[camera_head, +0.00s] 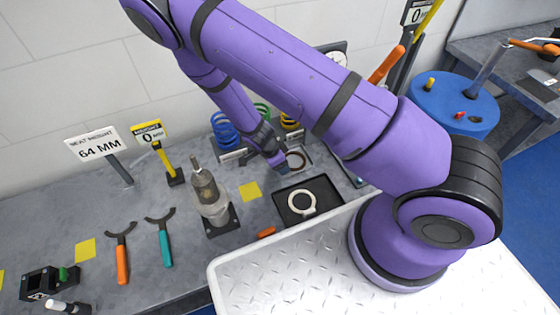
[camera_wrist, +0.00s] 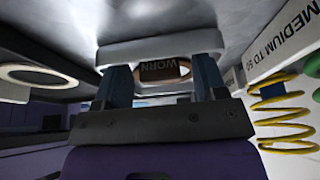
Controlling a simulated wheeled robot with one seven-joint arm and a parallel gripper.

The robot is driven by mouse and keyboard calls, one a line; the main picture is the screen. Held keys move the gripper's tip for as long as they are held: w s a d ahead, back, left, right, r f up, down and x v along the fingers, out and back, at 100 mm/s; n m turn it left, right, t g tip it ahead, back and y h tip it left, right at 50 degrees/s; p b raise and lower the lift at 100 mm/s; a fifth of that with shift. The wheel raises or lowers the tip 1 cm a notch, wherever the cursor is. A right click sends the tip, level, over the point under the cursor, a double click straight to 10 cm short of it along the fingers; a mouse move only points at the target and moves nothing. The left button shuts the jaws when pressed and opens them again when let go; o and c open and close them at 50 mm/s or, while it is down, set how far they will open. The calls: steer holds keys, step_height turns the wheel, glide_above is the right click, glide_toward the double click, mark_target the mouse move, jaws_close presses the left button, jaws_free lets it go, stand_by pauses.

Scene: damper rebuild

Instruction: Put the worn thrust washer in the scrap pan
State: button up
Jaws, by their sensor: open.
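My gripper (camera_head: 280,168) reaches down over the back of the bench, beside a brown ring (camera_head: 297,160) in a light grey holder. In the wrist view my gripper (camera_wrist: 162,80) has its two fingers apart, and a brown ring with a dark tag reading WORN (camera_wrist: 158,69) shows between them. This looks like the worn thrust washer; whether the fingers touch it I cannot tell. A pale ring (camera_head: 313,206) lies in a black square tray (camera_head: 335,208) in front of the gripper; it also shows at left in the wrist view (camera_wrist: 12,80). I cannot tell for sure which container is the scrap pan.
Coloured springs stand behind the gripper, including a blue one (camera_head: 224,130) and a yellow one (camera_wrist: 285,125). A damper body (camera_head: 210,198) stands upright to the left. Orange (camera_head: 121,262) and teal (camera_head: 164,246) spanners lie farther left. A white ribbed deck (camera_head: 290,270) is in front.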

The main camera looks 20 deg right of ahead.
steer(key=shift+r, duration=0.1)
steer(key=v, duration=1.2)
steer(key=s+d+r+n+y, duration=0.1)
steer(key=r+n+y, duration=0.15)
steer(key=r, duration=0.65)
steer(key=s+d+r+n+t+y, duration=0.1)
steer(key=d+r+n, duration=0.15)
steer(key=r, duration=0.75)
steer(key=s+d+r+n+y, duration=0.1)
steer(key=r+n, duration=0.2)
steer(key=r, duration=0.6)
steer(key=s+d+r+n+t, duration=0.2)
steer(key=s+r+n, duration=0.3)
steer(key=s+r, duration=0.3)
steer(key=s+d+r+n+t, duration=0.2)
steer(key=s+d+r+n, duration=0.3)
steer(key=s+r, duration=0.4)
steer(key=shift+s, duration=0.55)
steer(key=shift+a, duration=0.1)
